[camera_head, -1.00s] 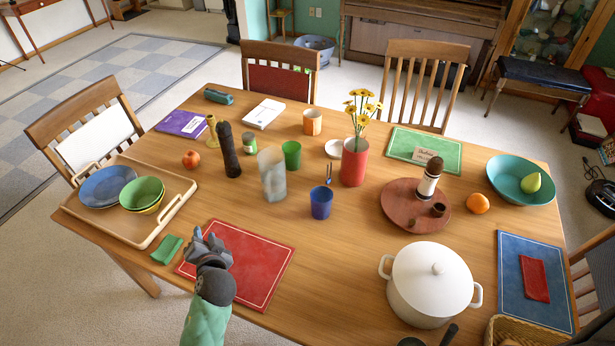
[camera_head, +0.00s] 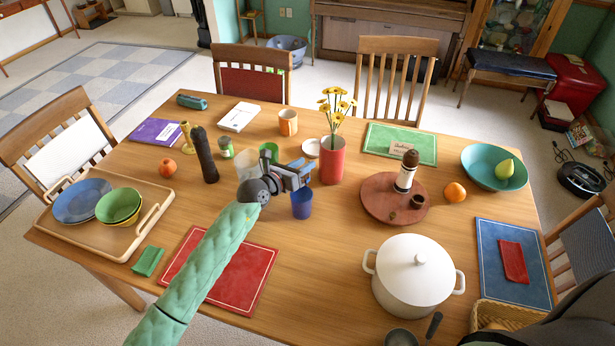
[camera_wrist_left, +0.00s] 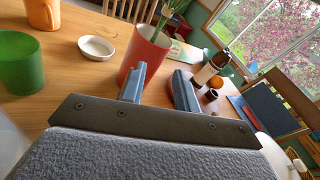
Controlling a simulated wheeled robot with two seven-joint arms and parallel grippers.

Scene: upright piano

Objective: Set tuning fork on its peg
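My left gripper (camera_head: 303,174) reaches over the middle of the table, above and beside the blue cup (camera_head: 301,203). In the left wrist view its two blue-grey fingers stand apart with nothing seen between them, so it is open (camera_wrist_left: 160,86). The red vase (camera_head: 332,160) with yellow flowers stands just beyond the fingertips; it also shows in the left wrist view (camera_wrist_left: 146,52). I cannot make out the tuning fork; the gripper covers the spot behind the blue cup. I cannot identify its peg for certain. My right gripper is not in view.
A green cup (camera_wrist_left: 20,62) and a small white dish (camera_wrist_left: 96,47) stand near the gripper. A round brown tray (camera_head: 380,205) holds a dark-topped bottle (camera_head: 406,172) and small cups. A white pot (camera_head: 414,275) stands front right. The red mat (camera_head: 240,280) is clear beside my arm.

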